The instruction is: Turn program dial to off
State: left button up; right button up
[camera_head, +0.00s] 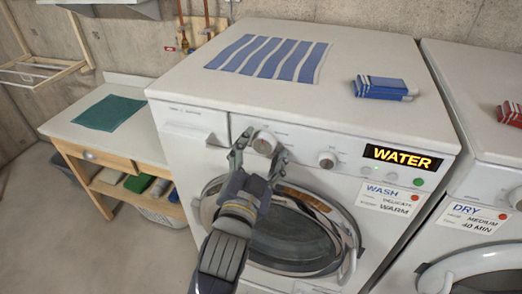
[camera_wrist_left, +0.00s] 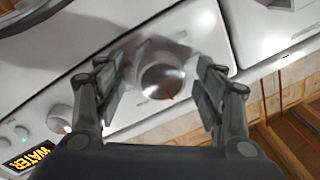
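The washing machine (camera_head: 190,155) stands in the middle of the head view. Its front panel has two round knobs: a left dial (camera_head: 265,142) and a right dial (camera_head: 327,160). My left gripper (camera_head: 260,150) is open in front of the left dial, one finger on each side of it. In the left wrist view the dial (camera_wrist_left: 162,80) sits between the open fingers (camera_wrist_left: 160,88), with a gap on both sides and a red mark on its face. The other knob (camera_wrist_left: 60,118) shows at the left there. A lit display (camera_head: 402,157) reads WATER. My right gripper is not in view.
A second machine (camera_head: 490,160) labelled DRY stands at right. A wooden bench (camera_head: 120,170) with a green cloth (camera_head: 110,112) stands at left. Open floor lies front left.

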pick_arm(q)
jog(key=v, duration=0.7)
jog(key=shift+s, duration=0.2)
dwell(0.4)
